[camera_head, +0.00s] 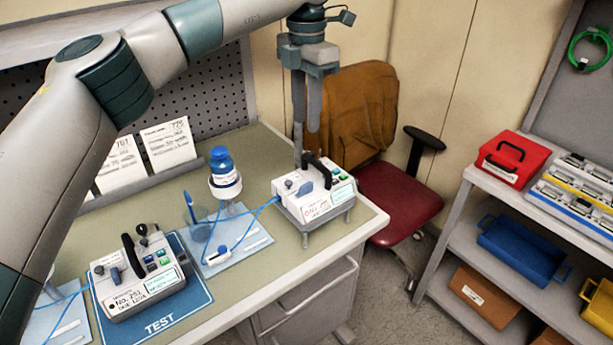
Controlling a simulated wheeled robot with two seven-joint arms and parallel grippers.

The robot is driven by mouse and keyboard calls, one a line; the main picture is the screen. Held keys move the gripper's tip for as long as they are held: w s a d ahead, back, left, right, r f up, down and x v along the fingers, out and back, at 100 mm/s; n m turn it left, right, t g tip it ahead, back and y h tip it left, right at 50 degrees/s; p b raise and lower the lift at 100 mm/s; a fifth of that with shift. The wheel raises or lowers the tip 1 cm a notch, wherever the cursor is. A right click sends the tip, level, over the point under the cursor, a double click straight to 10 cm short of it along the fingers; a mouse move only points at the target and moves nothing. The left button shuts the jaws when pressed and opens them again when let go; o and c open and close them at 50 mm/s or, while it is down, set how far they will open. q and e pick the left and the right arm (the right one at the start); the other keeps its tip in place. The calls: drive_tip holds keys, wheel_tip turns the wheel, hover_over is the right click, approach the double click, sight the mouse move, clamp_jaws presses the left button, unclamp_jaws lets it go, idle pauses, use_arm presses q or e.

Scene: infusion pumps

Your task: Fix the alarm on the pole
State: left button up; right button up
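A white pump (316,196) stands on a small legged stand at the right end of the bench, with a black handle, a display and green and blue buttons. My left gripper (307,127) points down above and behind this pump. A second pump (136,277), marked No. 251, sits on the blue TEST mat (187,309). Blue tubing links a blue-capped bottle (222,166) with the standing pump. My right gripper is out of view.
A cup (197,225) and a clear tray (232,242) lie between the pumps. Cards lean on the pegboard (200,98). A red chair (401,203) with a brown jacket stands behind the bench. A shelf at right holds a red case (511,160) and bins.

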sight(307, 184)
use_arm(q)
drive_tip(key=f+p, duration=0.6)
drive_tip(key=f, duration=1)
drive_tip(key=shift+w+p, duration=0.2)
drive_tip(key=shift+p, duration=0.15)
drive_tip(key=shift+f, duration=0.85)
clamp_jaws()
